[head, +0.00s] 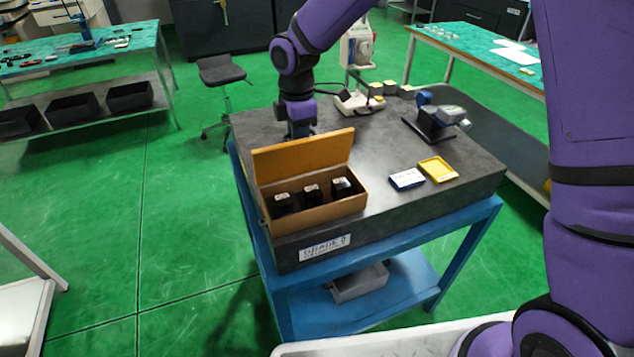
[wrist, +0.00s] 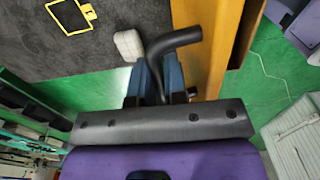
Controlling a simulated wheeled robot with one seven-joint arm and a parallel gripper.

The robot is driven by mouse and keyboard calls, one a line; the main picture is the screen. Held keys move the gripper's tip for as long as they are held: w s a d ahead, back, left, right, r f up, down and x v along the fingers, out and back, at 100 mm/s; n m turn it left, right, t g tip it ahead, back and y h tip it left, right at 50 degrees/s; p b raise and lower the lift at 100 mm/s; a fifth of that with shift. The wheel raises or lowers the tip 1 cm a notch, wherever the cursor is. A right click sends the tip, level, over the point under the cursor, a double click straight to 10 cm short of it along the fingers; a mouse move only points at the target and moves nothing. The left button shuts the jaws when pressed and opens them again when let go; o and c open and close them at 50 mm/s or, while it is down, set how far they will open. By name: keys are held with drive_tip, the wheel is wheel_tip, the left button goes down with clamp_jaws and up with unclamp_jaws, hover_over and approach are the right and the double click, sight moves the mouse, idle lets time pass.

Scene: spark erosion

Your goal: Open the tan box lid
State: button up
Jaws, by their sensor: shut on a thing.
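The tan box (head: 318,215) stands at the front left of the grey table top in the head view, with several dark, pale-topped items inside. Its tan lid (head: 303,157) stands raised, near upright, along the back edge of the box. In the wrist view a tan panel (wrist: 205,50) runs beside my gripper (wrist: 160,80). My gripper is shut on a black curved handle (wrist: 175,40), which bends toward that panel. In the head view my arm comes down behind the lid, and the lid hides my fingertips.
On the table lie a blue-and-white box (head: 407,179) and a yellow tray (head: 438,169). A clamp-like device (head: 437,120) stands at the back right. A white-based instrument (head: 357,102) stands near the back edge. The table's middle is clear. A stool (head: 221,72) stands behind.

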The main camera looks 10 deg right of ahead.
drive_tip(key=shift+w, duration=0.15)
drive_tip(key=shift+w+a+f, duration=0.25)
drive_tip(key=shift+w+f, duration=0.15)
drive_tip(key=shift+w, duration=0.45)
drive_tip(key=shift+w+a+f, duration=0.25)
drive_tip(key=shift+w+f, duration=0.25)
drive_tip(key=shift+w, duration=0.2)
drive_tip(key=o, duration=0.6)
wheel_tip(320, 180, up, 7)
idle(0.8)
